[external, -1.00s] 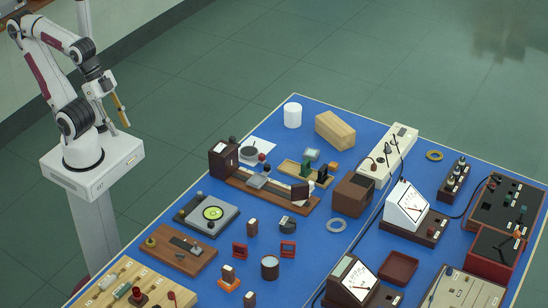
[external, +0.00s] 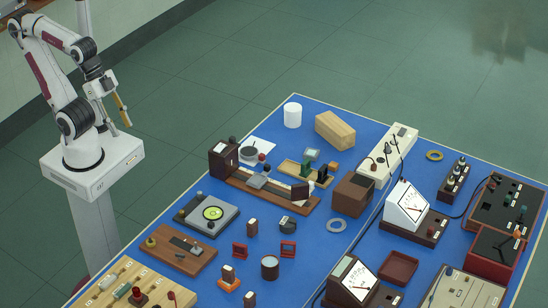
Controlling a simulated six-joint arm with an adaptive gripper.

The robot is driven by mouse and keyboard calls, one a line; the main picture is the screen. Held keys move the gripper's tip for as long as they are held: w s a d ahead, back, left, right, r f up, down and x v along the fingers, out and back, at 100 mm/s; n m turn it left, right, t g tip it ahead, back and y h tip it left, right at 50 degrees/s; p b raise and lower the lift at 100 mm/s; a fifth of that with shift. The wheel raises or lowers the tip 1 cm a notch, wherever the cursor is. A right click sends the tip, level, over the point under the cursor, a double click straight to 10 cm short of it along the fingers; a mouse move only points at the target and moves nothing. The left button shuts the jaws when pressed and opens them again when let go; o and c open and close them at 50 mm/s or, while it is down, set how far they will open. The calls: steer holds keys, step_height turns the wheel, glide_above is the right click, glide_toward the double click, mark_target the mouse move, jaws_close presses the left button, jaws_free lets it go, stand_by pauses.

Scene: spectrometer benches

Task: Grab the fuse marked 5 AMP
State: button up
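No marking reading 5 AMP is legible in the external view, so I cannot tell which thing is that fuse. A pale wooden board (external: 150,286) at the lower left carries small cylindrical parts. My gripper (external: 119,108) hangs at the upper left, well away from the bench. A yellowish piece shows at its end; I cannot tell whether it is a finger or something held.
The blue bench (external: 320,262) is crowded. A brown rail apparatus (external: 262,193), a grey plate with a green disc (external: 207,214), a wooden block (external: 335,130) and a white-faced meter (external: 407,206) stand on it. Cables run at the right.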

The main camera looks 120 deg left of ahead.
steer(key=w+d+r+t+h, duration=0.1)
steer(key=w+d+r+t, duration=0.3)
steer(key=w, duration=0.6)
steer(key=w+d+r+n+t+h, duration=0.1)
steer(key=w+r, duration=0.6)
steer(key=w, duration=0.3)
steer(key=w+d+r+t+h, duration=0.1)
steer(key=w+d+r+t, duration=0.3)
steer(key=w, duration=0.6)
steer(key=w+a+r+n+t+y, duration=0.1)
steer(key=w+a+n+y, duration=0.2)
steer(key=w, duration=0.7)
steer(key=w+a+r+n+y, duration=0.2)
steer(key=w+n+y, duration=0.1)
steer(key=w, duration=0.8)
steer(key=w+a+f+n+g+y, duration=0.1)
steer(key=w+a+f+n+y, duration=0.3)
steer(key=w+f, duration=0.15)
steer(key=n+g+y, duration=0.7)
steer(key=g, duration=0.8)
glide_toward(252, 228)
steer(key=a, duration=0.1)
steer(key=s+a, duration=0.1)
steer(key=a, duration=0.1)
steer(key=shift+a+f, duration=0.1)
steer(key=shift+f, duration=0.15)
